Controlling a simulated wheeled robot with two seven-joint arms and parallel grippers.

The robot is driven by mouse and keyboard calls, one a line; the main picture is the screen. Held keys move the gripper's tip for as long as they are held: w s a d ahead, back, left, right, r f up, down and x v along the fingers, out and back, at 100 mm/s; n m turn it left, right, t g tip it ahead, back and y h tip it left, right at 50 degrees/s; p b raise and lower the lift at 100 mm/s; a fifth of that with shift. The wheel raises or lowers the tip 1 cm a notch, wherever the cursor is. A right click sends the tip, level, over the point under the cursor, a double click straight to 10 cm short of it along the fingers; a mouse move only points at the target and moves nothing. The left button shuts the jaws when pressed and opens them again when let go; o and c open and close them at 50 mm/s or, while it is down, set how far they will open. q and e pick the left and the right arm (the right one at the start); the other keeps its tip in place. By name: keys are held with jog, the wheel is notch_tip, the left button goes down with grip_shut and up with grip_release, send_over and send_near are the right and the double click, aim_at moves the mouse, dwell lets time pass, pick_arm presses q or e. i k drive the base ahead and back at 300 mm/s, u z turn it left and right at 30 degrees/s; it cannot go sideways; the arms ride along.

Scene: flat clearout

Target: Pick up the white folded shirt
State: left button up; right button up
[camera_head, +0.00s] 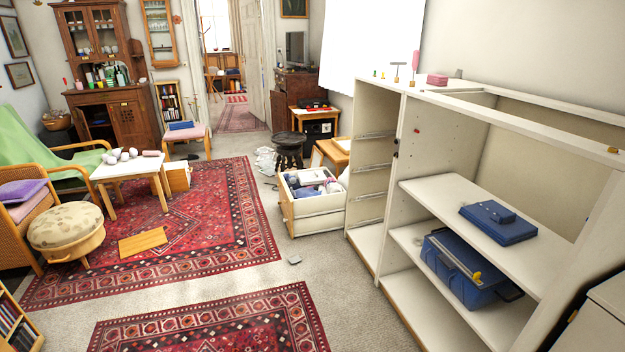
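Neither of my grippers is in this view. A pulled-out white drawer (318,222) stands on the floor near the middle, holding a jumble of small items. A whitish, folded-looking piece (312,176) lies among blue and dark items in it; I cannot tell whether it is the white folded shirt. A crumpled whitish heap (265,160) lies on the carpet behind the drawer, also too small to identify.
An open cream shelf unit (470,115) fills the right side, with a blue toolbox (468,270) and a flat blue case (497,222) on its shelves. A dark stool (289,150) stands behind the drawer. Red rugs (215,212) leave open floor left of the drawer.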

aim_at(314, 177)
jog(key=u, duration=0.4)
jog(key=i, duration=2.75)
jog(key=z, duration=0.9)
jog(key=i, duration=1.5)
jog(key=z, duration=0.75)
